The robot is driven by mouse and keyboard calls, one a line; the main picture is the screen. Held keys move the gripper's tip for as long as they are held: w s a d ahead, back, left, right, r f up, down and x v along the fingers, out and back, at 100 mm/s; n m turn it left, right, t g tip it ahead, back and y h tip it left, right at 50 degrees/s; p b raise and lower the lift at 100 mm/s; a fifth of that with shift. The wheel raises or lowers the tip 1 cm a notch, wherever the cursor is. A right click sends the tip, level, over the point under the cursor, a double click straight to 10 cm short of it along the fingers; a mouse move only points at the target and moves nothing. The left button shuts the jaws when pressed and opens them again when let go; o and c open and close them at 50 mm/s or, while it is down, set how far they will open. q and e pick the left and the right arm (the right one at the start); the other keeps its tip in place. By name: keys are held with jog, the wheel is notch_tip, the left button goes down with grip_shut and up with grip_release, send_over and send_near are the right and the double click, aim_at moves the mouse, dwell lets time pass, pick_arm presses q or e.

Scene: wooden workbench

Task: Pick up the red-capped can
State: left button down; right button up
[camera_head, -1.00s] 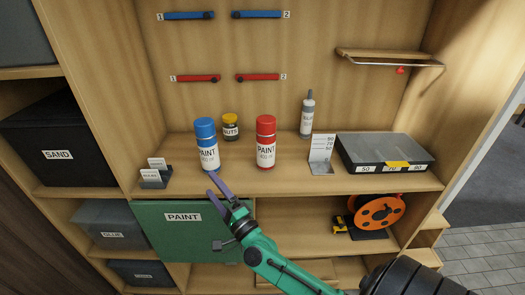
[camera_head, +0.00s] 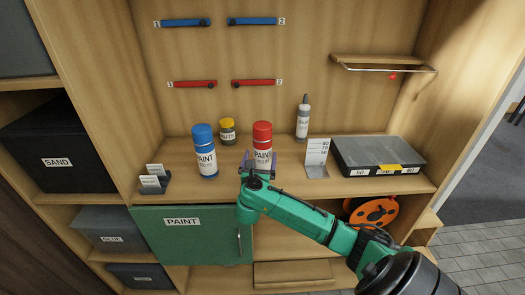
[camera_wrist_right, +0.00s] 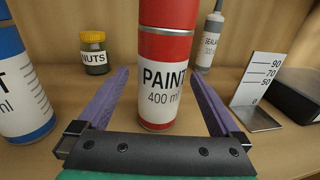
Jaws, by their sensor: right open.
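The red-capped can (camera_head: 262,133) is a paint can with a white "PAINT 400 ml" label, upright on the workbench shelf. It also fills the middle of the right wrist view (camera_wrist_right: 163,80). My right gripper (camera_head: 261,160) is open just in front of it at the height of its lower part. In the right wrist view its two purple fingers (camera_wrist_right: 163,95) point forward on either side of the can, with visible gaps. My left gripper is not in view.
A blue-capped paint can (camera_head: 205,150) stands to the left, and a yellow-lidded nuts jar (camera_head: 228,131) behind left. A sealant bottle (camera_head: 303,120) stands behind right. A white scale stand (camera_head: 317,157) and a grey case (camera_head: 378,155) are to the right.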

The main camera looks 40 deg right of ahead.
jog(key=x, duration=0.2)
jog(key=p+x, duration=0.1)
jog(key=x, duration=0.1)
jog(key=shift+s+d+r, duration=0.1)
jog(key=shift+d+r, duration=0.05)
jog(key=shift+r, duration=0.1)
jog(key=shift+f, duration=0.15)
jog(key=c, duration=1.3)
grip_shut()
jog(key=shift+r, duration=0.2)
